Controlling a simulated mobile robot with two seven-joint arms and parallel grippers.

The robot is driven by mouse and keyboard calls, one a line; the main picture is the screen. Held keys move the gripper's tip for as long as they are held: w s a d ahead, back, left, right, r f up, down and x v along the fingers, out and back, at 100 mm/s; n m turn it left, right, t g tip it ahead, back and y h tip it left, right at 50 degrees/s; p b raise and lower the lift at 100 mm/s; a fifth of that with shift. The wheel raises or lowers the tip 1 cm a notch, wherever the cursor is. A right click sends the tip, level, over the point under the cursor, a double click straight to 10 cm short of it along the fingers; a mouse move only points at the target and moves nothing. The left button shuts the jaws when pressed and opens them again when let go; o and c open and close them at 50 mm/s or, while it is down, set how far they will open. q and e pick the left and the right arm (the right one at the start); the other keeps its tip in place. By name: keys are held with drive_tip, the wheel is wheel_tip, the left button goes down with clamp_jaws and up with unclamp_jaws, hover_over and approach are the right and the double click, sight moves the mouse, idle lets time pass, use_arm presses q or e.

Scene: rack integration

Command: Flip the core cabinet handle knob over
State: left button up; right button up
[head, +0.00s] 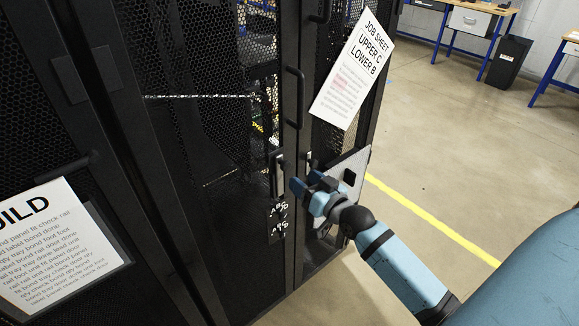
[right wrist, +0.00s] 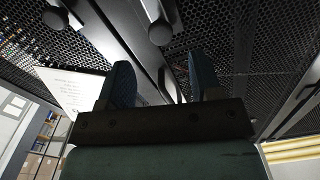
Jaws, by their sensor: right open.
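The core cabinet (head: 215,170) has black mesh doors and fills the left and middle of the head view. A small upright handle (head: 279,176) sits on the door edge, just above a black label with white letters. My right gripper (head: 304,182) is open and empty, just right of this handle and apart from it in the picture. In the right wrist view, its two fingers (right wrist: 162,82) point up at the cabinet front. Two dark round knobs show beyond them: one upper left (right wrist: 55,17), one near the middle (right wrist: 160,32). I cannot tell which is the task's knob.
A long black pull handle (head: 294,98) stands above the gripper. A job sheet (head: 352,70) hangs on the right door, and a build sheet (head: 60,245) is at lower left. Workbenches (head: 470,20) and a black bin (head: 508,62) stand far back. Floor at right is clear.

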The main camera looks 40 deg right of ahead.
sight(288, 167)
drive_tip(key=w, duration=0.6)
drive_tip(key=shift+w+a+p, duration=0.1)
drive_tip(key=shift+a+p, duration=0.2)
drive_tip(key=shift+c, duration=0.4)
